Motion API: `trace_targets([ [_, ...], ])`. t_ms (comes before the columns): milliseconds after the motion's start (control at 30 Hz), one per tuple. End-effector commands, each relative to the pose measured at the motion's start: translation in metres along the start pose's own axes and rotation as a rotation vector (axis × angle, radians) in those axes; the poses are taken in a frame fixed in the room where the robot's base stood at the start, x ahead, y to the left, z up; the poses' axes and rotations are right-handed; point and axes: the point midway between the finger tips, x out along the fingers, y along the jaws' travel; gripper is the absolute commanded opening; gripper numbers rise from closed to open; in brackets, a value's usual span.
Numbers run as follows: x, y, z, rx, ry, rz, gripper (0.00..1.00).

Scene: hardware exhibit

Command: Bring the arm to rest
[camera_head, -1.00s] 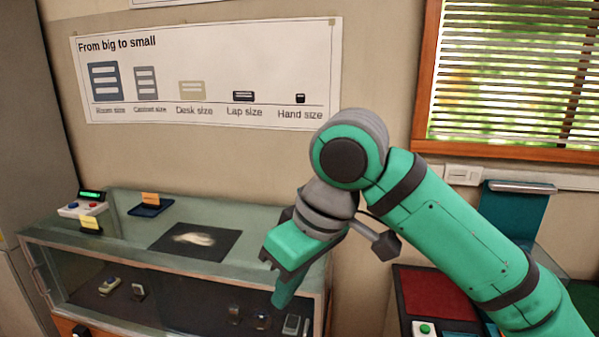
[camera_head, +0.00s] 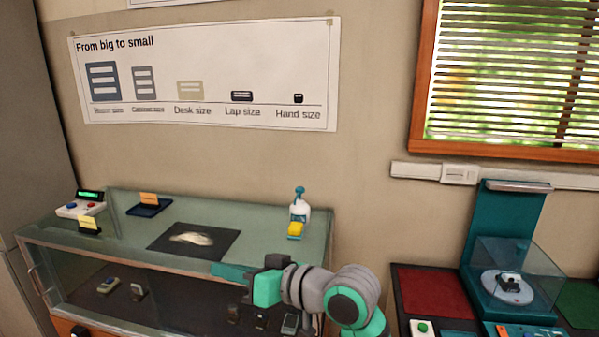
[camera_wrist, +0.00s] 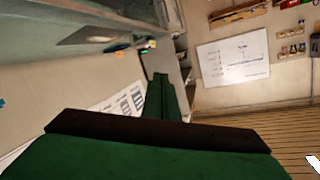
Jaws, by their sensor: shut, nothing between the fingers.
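My gripper (camera_head: 220,270) is low in the middle of the head view, in front of the glass display case (camera_head: 75,250). It points left, with its green fingers together and nothing between them. The grey wrist and a green arm link show to its right, and the arm runs out of the bottom of the picture. In the wrist view the closed green fingers (camera_wrist: 160,92) point up the picture, away from the camera, and touch nothing that I can see.
At right is a teal stand (camera_head: 500,225) with a clear cover and a red pad (camera_head: 432,292).

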Motion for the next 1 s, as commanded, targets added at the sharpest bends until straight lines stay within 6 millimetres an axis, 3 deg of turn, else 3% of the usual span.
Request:
trace_targets([
  [267,0.019,0.027,0.024,0.131,0.256,0.018,0.00],
  [467,0.022,0.051,0.055,0.219,0.409,0.080,0.00],
  [767,0.015,0.083,0.127,0.332,0.577,0.238,0.00],
  [1000,-0.001,0.096,0.202,0.386,0.651,0.405,0.00],
])
